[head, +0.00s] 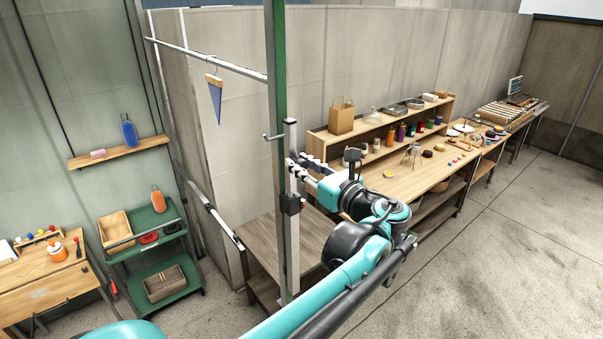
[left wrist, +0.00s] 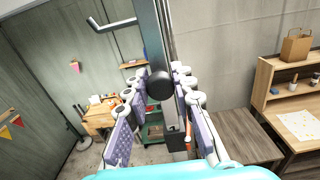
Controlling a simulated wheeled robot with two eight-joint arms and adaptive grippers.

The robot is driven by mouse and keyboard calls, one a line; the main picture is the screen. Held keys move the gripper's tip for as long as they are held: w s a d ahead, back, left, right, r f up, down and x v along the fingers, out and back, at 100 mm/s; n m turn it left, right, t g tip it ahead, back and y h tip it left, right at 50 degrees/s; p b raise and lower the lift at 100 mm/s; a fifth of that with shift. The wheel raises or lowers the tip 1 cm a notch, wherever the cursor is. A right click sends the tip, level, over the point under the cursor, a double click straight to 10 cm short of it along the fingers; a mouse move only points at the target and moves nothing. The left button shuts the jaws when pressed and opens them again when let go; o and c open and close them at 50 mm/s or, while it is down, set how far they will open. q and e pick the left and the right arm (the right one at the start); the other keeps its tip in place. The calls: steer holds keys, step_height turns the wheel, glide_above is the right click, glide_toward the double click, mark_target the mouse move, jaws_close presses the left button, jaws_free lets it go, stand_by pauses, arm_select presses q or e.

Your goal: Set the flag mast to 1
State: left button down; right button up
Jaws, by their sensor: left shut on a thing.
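The flag mast has a tall green post (head: 280,80) with a pale metal bar (head: 292,240) beside it and a black block (head: 292,204) on that bar. A hook (head: 271,137) sticks out to the left. A blue pennant (head: 215,102) hangs from a thin horizontal rod at the upper left. My left gripper (head: 298,171) is at the mast, just above the black block. In the left wrist view its fingers (left wrist: 164,84) are shut around a dark round knob (left wrist: 159,87) in front of the post. No setting marks are readable. My right gripper is not in view.
A low wooden table (head: 290,236) stands behind the mast. A long workbench (head: 425,178) with jars and a shelf runs along the right. A green cart (head: 155,243) and a small wooden bench (head: 40,268) stand at the left. The floor at right is clear.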

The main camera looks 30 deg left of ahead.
arm_select(q)
step_height(320, 180, up, 2)
steer(key=shift+r, duration=0.1)
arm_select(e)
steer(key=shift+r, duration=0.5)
arm_select(q)
steer(key=c, duration=1.3)
jaws_free()
steer(key=v, duration=1.2)
steer(key=shift+f, duration=0.25)
